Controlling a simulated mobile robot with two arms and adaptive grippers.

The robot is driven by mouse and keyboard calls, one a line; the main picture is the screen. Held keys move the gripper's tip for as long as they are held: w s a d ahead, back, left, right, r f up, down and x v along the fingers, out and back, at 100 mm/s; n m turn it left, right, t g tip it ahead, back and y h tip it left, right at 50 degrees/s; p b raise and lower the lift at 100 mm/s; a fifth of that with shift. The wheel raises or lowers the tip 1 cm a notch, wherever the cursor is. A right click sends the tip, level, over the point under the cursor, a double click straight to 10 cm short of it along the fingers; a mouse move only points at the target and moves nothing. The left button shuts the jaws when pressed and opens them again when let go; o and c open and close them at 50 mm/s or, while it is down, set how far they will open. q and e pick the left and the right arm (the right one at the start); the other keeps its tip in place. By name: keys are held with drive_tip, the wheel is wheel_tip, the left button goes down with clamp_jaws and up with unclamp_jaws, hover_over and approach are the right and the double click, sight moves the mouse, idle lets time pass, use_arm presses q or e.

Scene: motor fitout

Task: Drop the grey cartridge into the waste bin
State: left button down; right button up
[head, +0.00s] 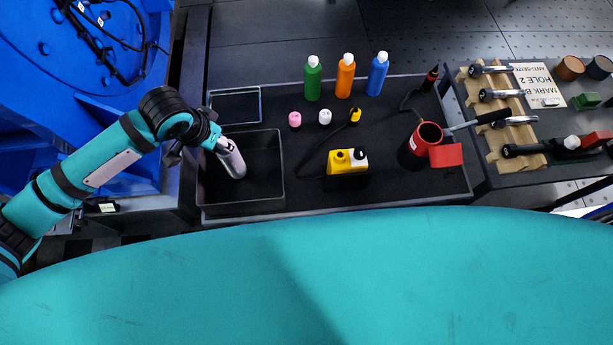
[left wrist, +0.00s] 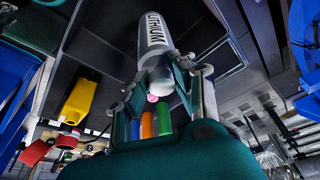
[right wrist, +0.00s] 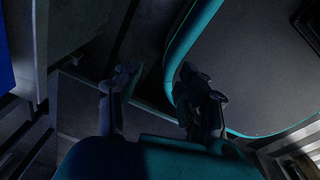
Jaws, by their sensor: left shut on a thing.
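The grey cartridge (head: 231,158) is a light cylinder; in the left wrist view it reads "LITHIUM" (left wrist: 156,42). My left gripper (head: 214,142) is shut on one end of it, and the fingers also show in the left wrist view (left wrist: 172,80). The cartridge slants down from the gripper. In the head view it appears over the inside of the black open bin (head: 282,172), near its back left; its exact height above the floor of the bin is unclear. My right gripper (right wrist: 158,95) is open and empty in the dark right wrist view, and out of the head view.
A small dark tray (head: 236,91) lies behind the bin. On the bench stand green (head: 313,80), orange (head: 345,78) and blue (head: 377,76) bottles, a yellow container (head: 340,163) and a red cup (head: 417,150). A wooden tool rack (head: 490,118) is further right.

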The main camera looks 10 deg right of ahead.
drive_tip(key=shift+a, duration=0.2)
use_arm(q)
drive_tip(key=c, duration=1)
unclamp_jaws()
drive_tip(key=shift+r, duration=0.1)
drive_tip(key=v, duration=1.2)
drive_tip(key=shift+s, duration=0.1)
use_arm(e)
drive_tip(key=shift+s+a, duration=0.1)
drive_tip(key=shift+a, duration=0.1)
use_arm(q)
drive_tip(key=shift+d, duration=0.1)
